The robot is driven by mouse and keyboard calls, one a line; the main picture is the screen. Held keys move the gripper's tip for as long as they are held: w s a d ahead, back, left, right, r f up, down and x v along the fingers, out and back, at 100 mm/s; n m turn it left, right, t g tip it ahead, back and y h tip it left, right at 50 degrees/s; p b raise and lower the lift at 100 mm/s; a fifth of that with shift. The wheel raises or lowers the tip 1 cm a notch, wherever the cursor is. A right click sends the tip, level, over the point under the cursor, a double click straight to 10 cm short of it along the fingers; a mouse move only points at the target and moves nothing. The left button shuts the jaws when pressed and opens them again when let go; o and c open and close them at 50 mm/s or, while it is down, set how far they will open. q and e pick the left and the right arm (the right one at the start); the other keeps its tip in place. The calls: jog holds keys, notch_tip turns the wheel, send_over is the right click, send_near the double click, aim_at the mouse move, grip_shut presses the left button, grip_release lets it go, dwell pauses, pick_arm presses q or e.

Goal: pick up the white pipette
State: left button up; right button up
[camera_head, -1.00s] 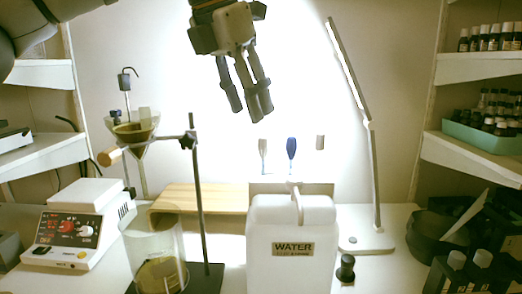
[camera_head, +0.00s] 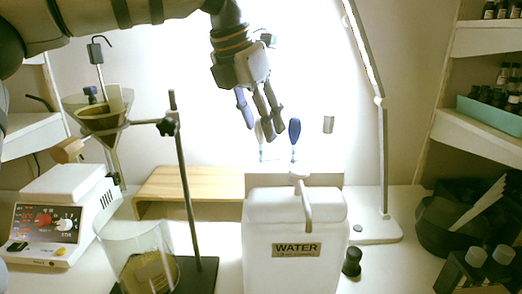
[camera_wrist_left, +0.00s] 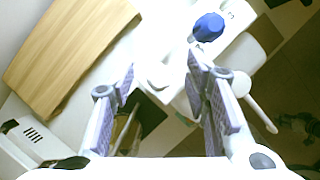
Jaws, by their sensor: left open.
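The white pipette (camera_head: 260,141) stands upright at the back, in front of the bright wall, and is partly covered by my gripper's fingers in the head view. My left gripper (camera_head: 262,122) is open and points down at the pipette's upper part. I cannot tell whether they touch. In the left wrist view the open fingers (camera_wrist_left: 163,78) have pale, blurred shapes between them, and I cannot make out the white pipette clearly there. My right gripper is not in view.
A blue pipette (camera_head: 295,132) stands close to the right; its blue bulb also shows in the wrist view (camera_wrist_left: 208,27). The white water container (camera_head: 296,235) is in front. A lab stand (camera_head: 185,180) with a funnel is left, a lamp (camera_head: 383,160) right. A wooden riser (camera_head: 190,183) stands behind.

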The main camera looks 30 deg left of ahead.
pick_arm(q)
jog(key=shift+w+f, duration=0.2)
jog(key=shift+f, duration=0.1)
jog(key=c, duration=0.8)
jog(key=shift+o, duration=0.2)
jog(key=shift+r, duration=0.15)
notch_tip(320, 180, up, 10)
jog(key=shift+f, duration=0.1)
